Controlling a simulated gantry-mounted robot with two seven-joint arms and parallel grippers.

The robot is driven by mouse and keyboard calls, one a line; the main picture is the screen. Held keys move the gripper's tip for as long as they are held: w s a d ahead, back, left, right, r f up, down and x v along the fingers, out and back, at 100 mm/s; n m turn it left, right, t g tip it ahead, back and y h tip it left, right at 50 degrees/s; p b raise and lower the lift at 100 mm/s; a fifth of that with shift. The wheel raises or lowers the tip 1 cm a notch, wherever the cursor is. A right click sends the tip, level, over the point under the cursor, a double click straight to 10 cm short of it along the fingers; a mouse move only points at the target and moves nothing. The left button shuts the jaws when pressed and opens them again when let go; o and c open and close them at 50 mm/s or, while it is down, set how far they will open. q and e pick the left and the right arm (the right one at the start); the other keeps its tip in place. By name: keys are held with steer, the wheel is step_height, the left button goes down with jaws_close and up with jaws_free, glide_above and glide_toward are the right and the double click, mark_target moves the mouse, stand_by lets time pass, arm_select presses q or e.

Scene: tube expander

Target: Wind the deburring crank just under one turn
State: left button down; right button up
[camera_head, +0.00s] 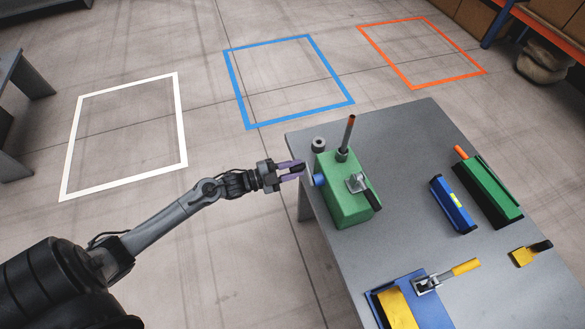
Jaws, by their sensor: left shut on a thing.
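The green tube-working block (347,205) stands near the left edge of the grey bench. A copper-tipped tube (348,135) rises from its top, beside a metal clamp lever with a black grip (371,198). A blue hub (319,180) sticks out of its left side, where the deburring crank sits. My left gripper (298,172) reaches in from the left, with its purple-lined fingers shut on the crank's handle beside the hub. The fingers mostly hide the handle. My right gripper is not in view.
The grey bench (420,125) also holds a small grey ring (318,144), a blue level (453,205), a green case (488,190), a yellow tool (528,254) and a blue plate with a yellow-handled clamp (455,272).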

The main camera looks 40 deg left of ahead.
arm_select(q)
steer(key=m, duration=0.1)
steer(key=r+m, duration=0.1)
steer(key=d+m, duration=0.1)
steer(key=m, duration=0.1)
steer(key=shift+s+d+r, duration=0.1)
steer(key=shift+s+r, duration=0.2)
steer(key=shift+s, duration=0.05)
steer(key=shift+s+d+r+m, duration=0.2)
steer(key=shift+d+m, duration=0.1)
steer(key=shift+m, duration=0.7)
steer(key=c, duration=0.9)
jaws_free()
steer(key=shift+s+a, duration=0.1)
steer(key=shift+s, duration=0.1)
steer(key=v, duration=1)
steer(key=shift+s, duration=0.15)
